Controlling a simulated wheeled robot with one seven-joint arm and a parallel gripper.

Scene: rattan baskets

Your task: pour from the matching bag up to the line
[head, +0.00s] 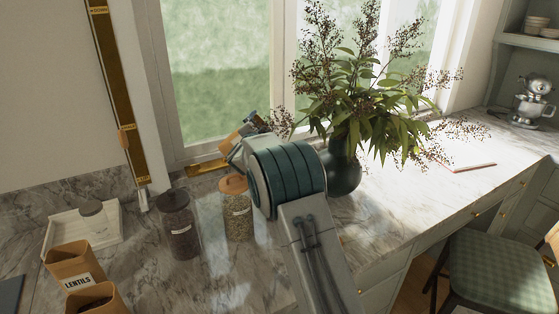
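A brown paper bag labelled LENTILS (70,262) stands at the lower left. A second paper bag (92,304) stands in front of it, cut off by the frame's edge, with dark contents at its mouth; its label is out of view. A glass jar (180,228) with dark contents and a white label stands right of the bags; its label and any fill line are too small to read. A second jar (237,212) with a wooden lid and paler contents stands beside it. My gripper (246,130) is partly visible beyond my teal arm joint; its fingers are unclear.
A dark vase (345,172) with a leafy plant stands right of my arm.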

